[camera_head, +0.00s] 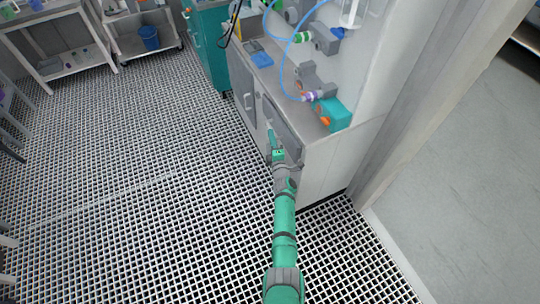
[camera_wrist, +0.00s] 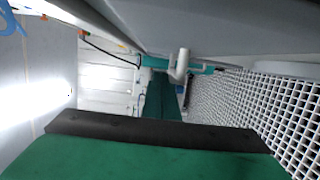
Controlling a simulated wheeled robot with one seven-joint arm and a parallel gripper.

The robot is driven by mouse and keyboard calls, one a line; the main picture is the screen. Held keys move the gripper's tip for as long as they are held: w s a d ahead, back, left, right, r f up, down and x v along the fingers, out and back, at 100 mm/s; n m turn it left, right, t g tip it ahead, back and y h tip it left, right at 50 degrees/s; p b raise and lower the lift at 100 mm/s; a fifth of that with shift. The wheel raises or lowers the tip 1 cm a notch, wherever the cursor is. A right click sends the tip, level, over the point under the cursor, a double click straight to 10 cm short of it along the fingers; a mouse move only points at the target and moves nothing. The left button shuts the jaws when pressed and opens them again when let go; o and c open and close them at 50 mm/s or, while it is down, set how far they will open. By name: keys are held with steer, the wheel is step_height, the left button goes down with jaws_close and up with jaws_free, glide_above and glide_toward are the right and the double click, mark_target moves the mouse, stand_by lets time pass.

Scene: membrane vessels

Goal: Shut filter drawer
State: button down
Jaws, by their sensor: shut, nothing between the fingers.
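The grey cabinet front (camera_head: 243,84) is seen from above in the head view, with two dark grey panels side by side. The right-hand panel (camera_head: 282,124) is probably the filter drawer's front; I cannot tell how far it stands out. My gripper (camera_head: 272,137) is shut and empty, close by that panel, and partly hides it. Contact between them cannot be told. In the wrist view a large grey surface (camera_wrist: 230,25) fills the top, with a pale handle-like part (camera_wrist: 180,66) beyond. My green and black hand fills the bottom.
The cabinet top carries a teal device (camera_head: 332,114), grey fittings, blue tubing and a blue pad (camera_head: 262,60). A teal cabinet (camera_head: 208,45) stands behind. A pale wall post (camera_head: 425,95) is at right. The grated floor (camera_head: 120,180) at left is clear.

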steer(key=s+a+r+m+h, duration=0.15)
steer(key=s+m, duration=0.45)
steer(key=s, duration=1.3)
steer(key=s+a+r+m+h, duration=0.15)
steer(key=s+m, duration=0.55)
steer(key=s, duration=1.2)
steer(key=s+d+r+m, duration=0.2)
steer(key=s+r, duration=0.2)
steer(key=s, duration=0.3)
steer(key=s+d+r+m+g+h, duration=0.1)
steer(key=s+d+r+m, duration=0.1)
steer(key=s+r, duration=0.3)
steer(key=s+d+r+m+g, duration=0.1)
steer(key=s+d+r+m, duration=0.2)
steer(key=s, duration=0.7)
step_height(320, 180, up, 2)
steer(key=shift+s+r+m+h, duration=0.1)
steer(key=shift+s+m+h, duration=0.25)
steer(key=shift+m, duration=0.15)
